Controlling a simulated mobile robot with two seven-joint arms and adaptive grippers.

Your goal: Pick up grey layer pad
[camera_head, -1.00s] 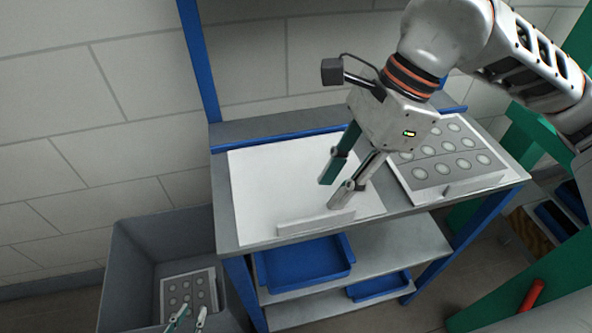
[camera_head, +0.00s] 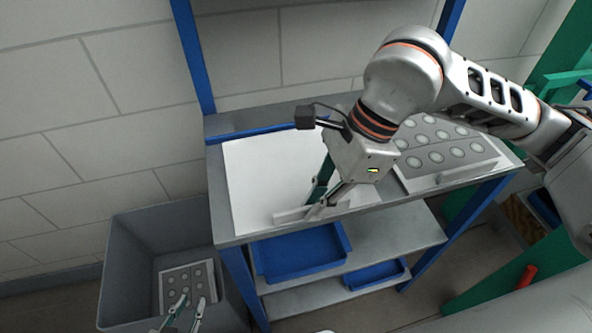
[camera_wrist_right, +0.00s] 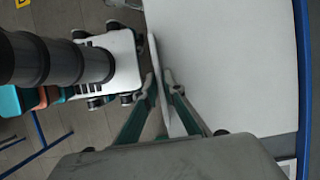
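A white, pale-grey flat pad (camera_head: 262,170) lies on the left part of the table, with an upright strip (camera_head: 290,216) along its front edge. My right gripper (camera_head: 315,203) is down at this strip. In the right wrist view its fingertips (camera_wrist_right: 160,76) lie close on either side of the thin strip (camera_wrist_right: 154,55); whether they press on it cannot be told. My left gripper (camera_head: 193,300) is low at the left, open and empty, in front of the bin. A grey pad with round spots (camera_head: 445,166) lies on the table's right part, partly hidden by my right arm.
A grey bin (camera_head: 125,262) stands on the floor at the left, with a spotted pad (camera_head: 186,268) inside. Blue trays (camera_head: 300,252) sit on the shelf under the table. Blue posts (camera_head: 190,50) rise at the table's back. A green frame (camera_head: 490,262) stands at the right.

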